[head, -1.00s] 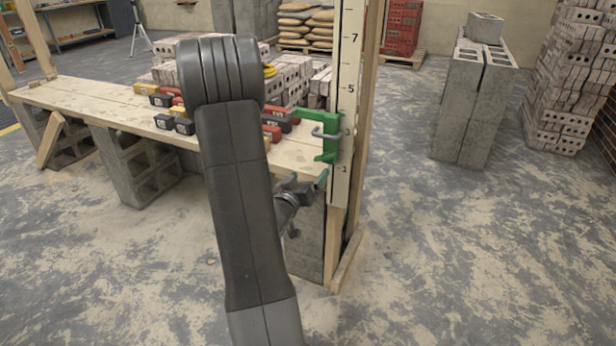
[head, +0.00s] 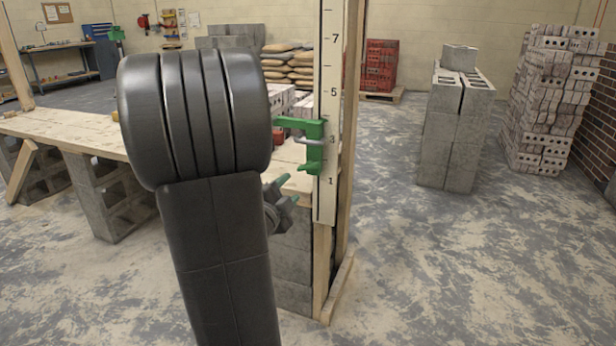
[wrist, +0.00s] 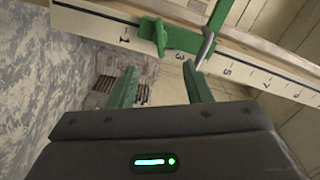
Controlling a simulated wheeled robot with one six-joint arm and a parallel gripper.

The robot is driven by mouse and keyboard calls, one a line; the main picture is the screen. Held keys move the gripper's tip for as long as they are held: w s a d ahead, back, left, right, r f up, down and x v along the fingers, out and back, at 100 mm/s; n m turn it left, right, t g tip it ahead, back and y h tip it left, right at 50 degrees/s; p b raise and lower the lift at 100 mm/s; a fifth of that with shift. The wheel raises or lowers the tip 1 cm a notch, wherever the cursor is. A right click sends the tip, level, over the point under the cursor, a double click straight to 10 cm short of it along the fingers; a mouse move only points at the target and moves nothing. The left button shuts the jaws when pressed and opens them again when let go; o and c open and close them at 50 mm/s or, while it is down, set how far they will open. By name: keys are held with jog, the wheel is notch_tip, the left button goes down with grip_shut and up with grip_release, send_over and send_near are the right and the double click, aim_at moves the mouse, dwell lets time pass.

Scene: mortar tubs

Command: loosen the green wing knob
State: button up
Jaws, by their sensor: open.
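A green clamp (head: 316,130) with a grey metal bar grips the white numbered rod (head: 327,205) near its lower marks. My arm hides part of the plank.
A wooden plank (head: 75,127) on hollow concrete blocks (head: 115,195) runs left behind my arm. A wooden post (head: 350,130) stands along the rod. Stacked grey blocks (head: 455,125) and a brick pile (head: 553,95) stand right. Floor between is clear.

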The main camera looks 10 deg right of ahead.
aim_at(307, 169)
jog(key=b+x, duration=0.2)
jog(key=x, duration=1.1)
jog(key=shift+w+d, duration=0.2)
jog(key=shift+w, duration=0.05)
jog(key=c, duration=1)
